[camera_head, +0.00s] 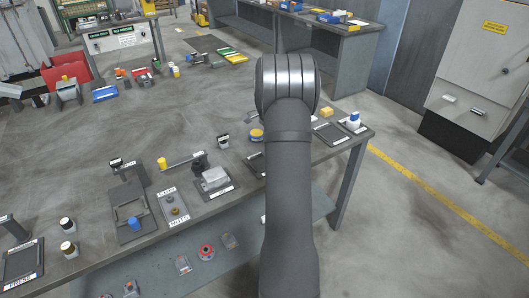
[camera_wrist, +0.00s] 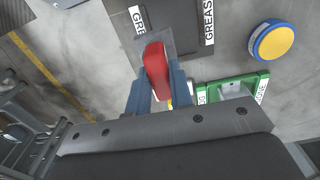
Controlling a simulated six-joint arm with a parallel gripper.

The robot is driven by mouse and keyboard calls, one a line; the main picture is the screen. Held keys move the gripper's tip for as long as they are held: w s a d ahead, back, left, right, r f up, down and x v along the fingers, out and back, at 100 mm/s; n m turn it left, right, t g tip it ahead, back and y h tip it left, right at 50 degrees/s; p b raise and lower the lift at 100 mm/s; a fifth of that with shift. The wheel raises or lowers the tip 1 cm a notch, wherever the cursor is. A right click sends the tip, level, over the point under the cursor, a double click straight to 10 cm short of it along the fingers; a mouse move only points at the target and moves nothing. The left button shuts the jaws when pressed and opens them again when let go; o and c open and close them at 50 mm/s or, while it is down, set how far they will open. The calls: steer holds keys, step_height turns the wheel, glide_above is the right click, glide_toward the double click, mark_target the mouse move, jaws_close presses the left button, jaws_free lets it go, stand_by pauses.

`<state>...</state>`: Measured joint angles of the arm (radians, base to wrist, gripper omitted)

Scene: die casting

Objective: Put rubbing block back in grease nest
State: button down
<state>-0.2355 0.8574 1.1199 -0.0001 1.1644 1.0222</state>
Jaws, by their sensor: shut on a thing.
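My gripper (camera_wrist: 157,74) shows in the wrist view, its two blue-grey fingers shut on the red rubbing block (camera_wrist: 155,58). The block's far end lies over the dark plate of the grease nest (camera_wrist: 185,14), which bears white GREASE labels. A grey patch shows behind the block on that plate. I cannot tell whether the block touches the nest or hangs above it. In the head view my arm hides the gripper and the block.
A yellow disc with a blue rim (camera_wrist: 273,41) lies right of the nest in the wrist view. A green labelled tray (camera_wrist: 213,87) is below it. In the head view, a grey block fixture (camera_head: 214,182) stands on the bench left of my arm. The bench's middle (camera_head: 110,130) is clear.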

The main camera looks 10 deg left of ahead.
steer(key=shift+w+a+f, duration=0.15)
steer(key=shift+a+f, duration=0.4)
steer(key=shift+f, duration=0.45)
steer(key=shift+w+a+f, duration=0.15)
steer(key=shift+a+f, duration=0.35)
steer(key=shift+f, duration=0.5)
steer(key=shift+w+a+f, duration=0.15)
steer(key=shift+a+f, duration=0.4)
steer(key=shift+f, duration=0.45)
steer(key=c, duration=1.3)
jaws_free()
steer(key=shift+f, duration=0.15)
step_height(320, 180, up, 12)
steer(key=shift+r, duration=0.2)
steer(key=shift+f, duration=0.1)
